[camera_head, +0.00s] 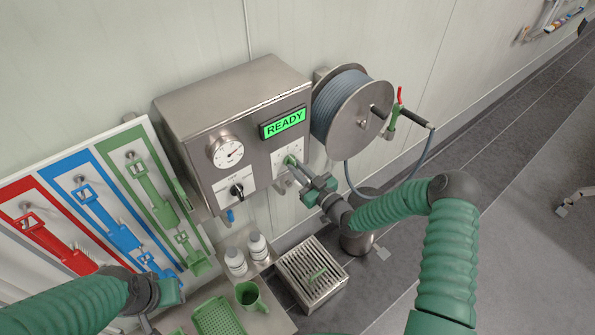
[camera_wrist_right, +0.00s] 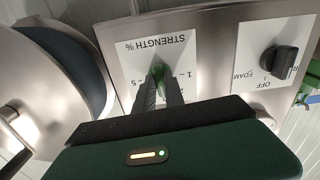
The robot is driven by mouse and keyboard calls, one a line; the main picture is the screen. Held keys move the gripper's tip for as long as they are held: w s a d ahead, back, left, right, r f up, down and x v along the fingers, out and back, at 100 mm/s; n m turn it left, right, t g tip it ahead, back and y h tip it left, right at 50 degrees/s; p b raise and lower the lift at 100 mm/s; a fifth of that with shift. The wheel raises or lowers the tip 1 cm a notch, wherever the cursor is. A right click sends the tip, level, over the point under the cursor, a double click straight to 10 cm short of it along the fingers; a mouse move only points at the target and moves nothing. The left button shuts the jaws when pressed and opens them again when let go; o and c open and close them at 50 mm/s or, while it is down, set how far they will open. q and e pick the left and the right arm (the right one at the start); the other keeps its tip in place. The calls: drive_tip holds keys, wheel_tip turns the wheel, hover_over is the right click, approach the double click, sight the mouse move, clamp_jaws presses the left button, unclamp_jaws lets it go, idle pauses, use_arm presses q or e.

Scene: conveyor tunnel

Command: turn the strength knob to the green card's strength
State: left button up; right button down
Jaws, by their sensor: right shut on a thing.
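The strength knob (camera_wrist_right: 157,72) is a small green knob on the white "STRENGTH %" plate (camera_wrist_right: 126,62). The plate is on the front of the steel box (camera_head: 235,110). My right gripper (camera_head: 291,163) is shut on this knob; the wrist view also shows its fingers (camera_wrist_right: 160,92) around it. The fingers hide most of the knob and part of the scale, so I cannot tell its setting. Marks 1 and 5 show upside down in the wrist view. My left gripper (camera_head: 168,293) is at lower left, away from the box; its jaws are unclear. I cannot make out a green card.
A black OFF/FOAM knob (camera_head: 237,190) and a dial gauge (camera_head: 228,151) are beside the plate. The screen (camera_head: 284,123) reads READY. A hose reel (camera_head: 352,110) is at right. Red, blue and green tool panels (camera_head: 129,153) are at left. Bottles (camera_head: 236,260) and a green mug (camera_head: 250,297) stand below.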

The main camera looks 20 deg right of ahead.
drive_tip(key=m+b, duration=0.3)
drive_tip(key=m, duration=0.1)
drive_tip(key=shift+d, duration=0.1)
drive_tip(key=m+b, duration=0.2)
drive_tip(key=m, duration=0.2)
drive_tip(key=shift+r+m, duration=0.1)
drive_tip(key=shift+m, duration=0.3)
drive_tip(key=c, duration=1.4)
unclamp_jaws()
drive_tip(key=shift+c, duration=0.2)
drive_tip(key=shift+d, duration=0.1)
drive_tip(key=shift+s, duration=0.1)
